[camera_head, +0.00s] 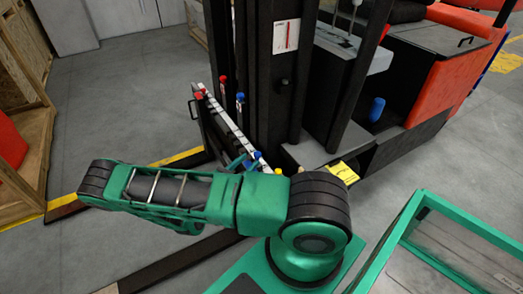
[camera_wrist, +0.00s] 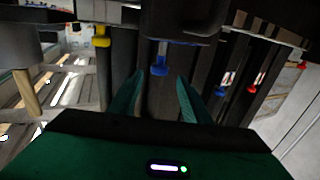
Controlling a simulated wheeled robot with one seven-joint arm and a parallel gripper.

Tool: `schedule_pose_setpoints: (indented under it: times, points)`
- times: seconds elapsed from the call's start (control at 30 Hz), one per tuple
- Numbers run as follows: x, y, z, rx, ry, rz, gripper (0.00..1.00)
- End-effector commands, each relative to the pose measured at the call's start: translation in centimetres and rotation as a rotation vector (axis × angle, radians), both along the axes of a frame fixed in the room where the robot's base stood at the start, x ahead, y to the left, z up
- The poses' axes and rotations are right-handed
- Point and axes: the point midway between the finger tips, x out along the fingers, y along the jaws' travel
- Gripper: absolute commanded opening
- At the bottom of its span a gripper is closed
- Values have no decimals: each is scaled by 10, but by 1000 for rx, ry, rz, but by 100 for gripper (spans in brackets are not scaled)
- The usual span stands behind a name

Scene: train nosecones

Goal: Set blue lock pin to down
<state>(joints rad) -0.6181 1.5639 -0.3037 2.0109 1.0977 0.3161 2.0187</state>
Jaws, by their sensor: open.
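A blue lock pin (camera_wrist: 160,58) shows in the wrist view, straight ahead between the fingertips of my gripper (camera_wrist: 161,77). The fingers are open and apart, with nothing visibly held; I cannot tell whether they touch the pin. In the head view a blue pin (camera_head: 257,155) sits at the near end of the pale strip on the forklift, close to my gripper (camera_head: 243,162), which my arm partly hides. A second blue pin (camera_head: 240,98) stands farther along; a blue pin also shows right of the fingers in the wrist view (camera_wrist: 220,91).
A yellow pin (camera_head: 278,171) is close beside the near blue pin and shows left in the wrist view (camera_wrist: 101,38). Red pins (camera_head: 223,81) are farther along. The dark mast (camera_head: 280,90) rises behind. A green-framed table (camera_head: 405,225) stands right.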

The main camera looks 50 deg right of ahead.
Motion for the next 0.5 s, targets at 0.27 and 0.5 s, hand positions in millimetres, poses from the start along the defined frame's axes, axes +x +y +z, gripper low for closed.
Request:
schedule_pose_setpoints:
  times: [0.27, 0.5]
  points:
    - [4, -36, 1, -2, 0, -4, 44]
    - [9, -78, 1, -1, 1, -3, 44]
